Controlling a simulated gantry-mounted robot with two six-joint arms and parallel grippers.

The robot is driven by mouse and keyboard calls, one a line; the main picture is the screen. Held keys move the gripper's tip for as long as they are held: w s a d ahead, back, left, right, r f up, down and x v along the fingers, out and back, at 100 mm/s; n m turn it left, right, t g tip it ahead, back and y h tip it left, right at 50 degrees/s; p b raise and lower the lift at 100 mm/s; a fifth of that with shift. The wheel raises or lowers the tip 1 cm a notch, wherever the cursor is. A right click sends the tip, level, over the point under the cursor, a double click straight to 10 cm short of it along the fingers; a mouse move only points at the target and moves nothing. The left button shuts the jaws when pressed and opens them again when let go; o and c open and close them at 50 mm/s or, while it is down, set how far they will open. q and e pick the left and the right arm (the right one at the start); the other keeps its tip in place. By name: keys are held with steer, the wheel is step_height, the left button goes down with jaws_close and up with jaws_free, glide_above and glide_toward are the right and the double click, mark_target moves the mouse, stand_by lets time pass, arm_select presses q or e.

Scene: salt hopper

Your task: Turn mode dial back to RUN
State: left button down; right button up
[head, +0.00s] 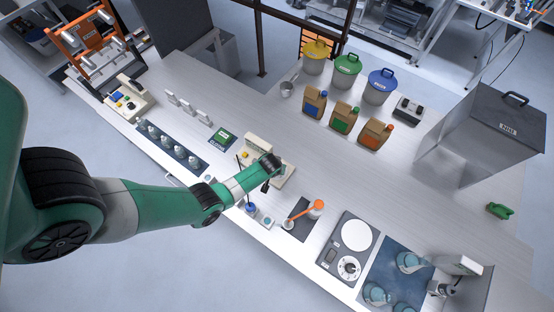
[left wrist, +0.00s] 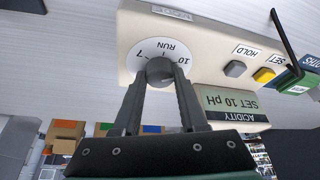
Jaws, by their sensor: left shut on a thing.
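The pH meter (head: 258,143) is a cream box on the bench, partly behind my left arm in the head view. The left wrist view shows its front upside down, with a grey mode dial (left wrist: 160,69) on a white disc marked 7, RUN and 10. The meter's screen (left wrist: 231,102) reads "ACIDITY SET 10 pH". My left gripper (left wrist: 160,84) is shut on the dial knob, one finger on each side. The fingers cover part of the knob, and I cannot tell which mark it points at. My right gripper is not in view.
A grey HOLD button (left wrist: 235,69) and a yellow SET button (left wrist: 264,75) sit beside the dial. A flask rack (head: 172,146) lies to the left. An orange-handled tool (head: 305,211) and a round-plate device (head: 348,248) stand to the right.

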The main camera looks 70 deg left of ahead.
arm_select(q)
steer(key=shift+n, duration=0.4)
steer(key=n+g, duration=0.1)
steer(key=n, duration=0.1)
steer(key=shift+w+n+y+p, duration=0.1)
steer(key=shift+n+y+p, duration=0.2)
steer(key=shift+n+p, duration=0.1)
steer(key=n+g, duration=0.1)
steer(key=n, duration=0.1)
steer(key=shift+w+n, duration=0.1)
steer(key=shift+n, duration=0.2)
steer(key=n+g+b, duration=0.1)
steer(key=n, duration=0.1)
steer(key=shift+f+n, duration=0.15)
steer(key=shift+n, duration=0.15)
steer(key=shift+w+n+g+b, duration=0.1)
steer(key=shift+n+g+b, duration=0.3)
steer(key=shift+n+b, duration=0.85)
steer(key=shift+n, duration=0.25)
